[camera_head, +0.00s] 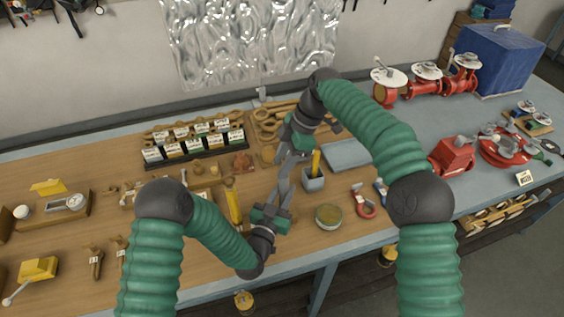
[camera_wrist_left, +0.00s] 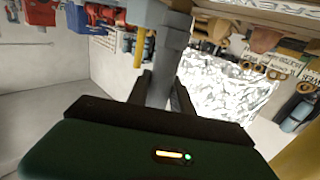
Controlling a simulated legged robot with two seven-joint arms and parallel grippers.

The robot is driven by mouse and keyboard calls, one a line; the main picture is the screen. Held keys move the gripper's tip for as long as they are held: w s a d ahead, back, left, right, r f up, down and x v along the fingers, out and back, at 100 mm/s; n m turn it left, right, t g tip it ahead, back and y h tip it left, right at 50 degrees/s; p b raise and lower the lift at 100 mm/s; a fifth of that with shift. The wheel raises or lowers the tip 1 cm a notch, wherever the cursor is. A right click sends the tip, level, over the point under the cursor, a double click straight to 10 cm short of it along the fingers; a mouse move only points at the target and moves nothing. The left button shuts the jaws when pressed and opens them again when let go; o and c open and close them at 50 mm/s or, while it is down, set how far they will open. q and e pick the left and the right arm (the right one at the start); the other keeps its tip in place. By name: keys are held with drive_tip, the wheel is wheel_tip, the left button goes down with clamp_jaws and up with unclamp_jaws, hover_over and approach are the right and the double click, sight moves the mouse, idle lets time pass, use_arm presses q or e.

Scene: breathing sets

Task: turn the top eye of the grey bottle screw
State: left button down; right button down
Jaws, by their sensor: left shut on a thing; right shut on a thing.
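The grey bottle screw (camera_head: 284,180) stands tilted between my two grippers, above the bench. My left gripper (camera_head: 274,203) is shut on its lower part. My right gripper (camera_head: 292,154) is shut on its upper end; the top eye is mostly hidden by the fingers. In the left wrist view the grey bottle screw (camera_wrist_left: 168,62) rises between the dark fingers of my left gripper (camera_wrist_left: 160,92). How far the eye is turned cannot be told.
A small grey pot (camera_head: 314,183) with a yellow tool stands close right of the grippers. A round tin (camera_head: 329,216) and a red shackle (camera_head: 364,203) lie further right. A rack of labelled boxes (camera_head: 195,146) stands behind left. Red valves (camera_head: 425,84) line the back right.

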drive_tip(key=shift+w+d+f+n+g, duration=0.1)
drive_tip(key=shift+w+n+g, duration=0.05)
drive_tip(key=shift+n, duration=0.35)
drive_tip(key=shift+w+f+n+g, duration=0.1)
drive_tip(key=shift+n+g, duration=0.05)
drive_tip(key=shift+n, duration=0.35)
drive_tip(key=shift+r, duration=0.1)
idle(0.6)
drive_tip(key=c, duration=0.9)
unclamp_jaws()
drive_tip(key=shift+s, duration=0.1)
drive_tip(key=shift+c, duration=0.2)
